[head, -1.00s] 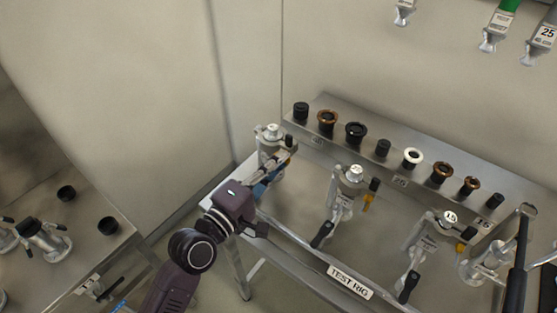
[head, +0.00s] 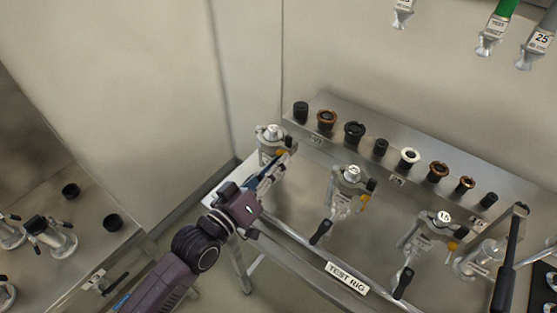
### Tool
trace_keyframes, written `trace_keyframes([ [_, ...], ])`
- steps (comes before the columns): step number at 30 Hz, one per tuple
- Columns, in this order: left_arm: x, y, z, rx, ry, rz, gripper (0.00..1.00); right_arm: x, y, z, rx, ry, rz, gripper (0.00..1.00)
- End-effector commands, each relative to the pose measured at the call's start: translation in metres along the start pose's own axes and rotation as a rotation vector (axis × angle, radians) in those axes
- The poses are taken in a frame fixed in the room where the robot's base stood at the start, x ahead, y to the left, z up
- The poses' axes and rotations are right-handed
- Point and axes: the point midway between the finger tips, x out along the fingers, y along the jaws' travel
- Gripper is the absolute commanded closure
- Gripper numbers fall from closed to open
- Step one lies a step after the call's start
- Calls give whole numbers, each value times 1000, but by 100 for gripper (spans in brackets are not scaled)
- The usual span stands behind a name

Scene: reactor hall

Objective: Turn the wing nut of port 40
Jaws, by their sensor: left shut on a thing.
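The leftmost port (head: 268,134) on the test rig is a silver fitting with a round cap on top. The label on the shelf behind it is too small to read surely, but looks like 40. My left gripper (head: 280,165) reaches in from the lower left to the front of this port. Its jaws are shut on the port's wing nut, which is mostly hidden by the fingers. A black handle end and a yellow tag (head: 281,152) show just above the fingertips. My right gripper is not in view.
Two similar ports, a middle one (head: 350,180) and one marked 15 (head: 440,217), stand to the right with black handles hanging. A shelf (head: 330,103) of black, brown and white fittings runs behind.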

Motion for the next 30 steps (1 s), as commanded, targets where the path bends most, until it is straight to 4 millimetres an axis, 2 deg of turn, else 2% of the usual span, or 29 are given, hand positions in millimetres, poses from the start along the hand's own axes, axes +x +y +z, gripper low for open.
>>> trace_keyframes([
  [9, 0, -3, 2, 194, -7, -4, 100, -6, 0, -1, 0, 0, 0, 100],
  [30, 0, -3, 2, 199, -5, -4, 100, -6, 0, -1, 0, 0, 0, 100],
])
